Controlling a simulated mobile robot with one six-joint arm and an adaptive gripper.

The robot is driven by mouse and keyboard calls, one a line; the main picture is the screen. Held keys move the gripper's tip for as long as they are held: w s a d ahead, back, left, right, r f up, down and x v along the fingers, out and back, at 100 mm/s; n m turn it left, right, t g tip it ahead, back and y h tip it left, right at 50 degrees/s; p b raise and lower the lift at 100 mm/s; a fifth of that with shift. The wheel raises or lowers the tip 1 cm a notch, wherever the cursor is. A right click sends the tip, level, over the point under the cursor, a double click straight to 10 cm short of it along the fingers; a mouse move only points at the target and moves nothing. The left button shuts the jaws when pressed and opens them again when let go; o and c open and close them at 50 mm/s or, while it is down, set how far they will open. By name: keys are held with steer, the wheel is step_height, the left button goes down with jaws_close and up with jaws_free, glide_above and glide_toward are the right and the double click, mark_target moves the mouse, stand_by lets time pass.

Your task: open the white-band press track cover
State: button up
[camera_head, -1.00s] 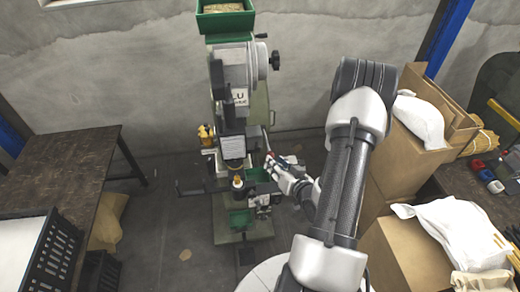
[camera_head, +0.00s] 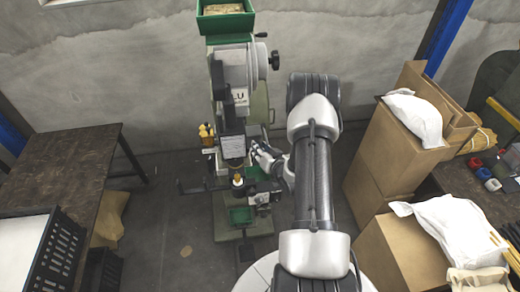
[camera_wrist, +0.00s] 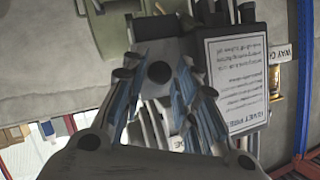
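The press (camera_head: 235,100) stands against the wall, a tall green and grey machine with a green hopper on top. I cannot make out a white band on it. The track cover cannot be told apart from the parts around the press head. My gripper (camera_head: 258,152) is at the right side of the press, beside its lower head and just right of the white label plate (camera_head: 234,147). In the wrist view that plate (camera_wrist: 237,75) shows upside down, right of my fingers (camera_wrist: 158,35). Dark and pale metal parts lie behind the fingers; whether they touch anything is unclear.
A black knob (camera_head: 274,63) juts from the press's upper right. A dark bar (camera_head: 190,187) sticks out left of its lower part. Cardboard boxes (camera_head: 380,160) stand to the right, a dark table (camera_head: 65,170) to the left. Floor left of the press is mostly clear.

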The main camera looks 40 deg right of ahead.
steer(key=shift+c, duration=0.4)
jaws_close()
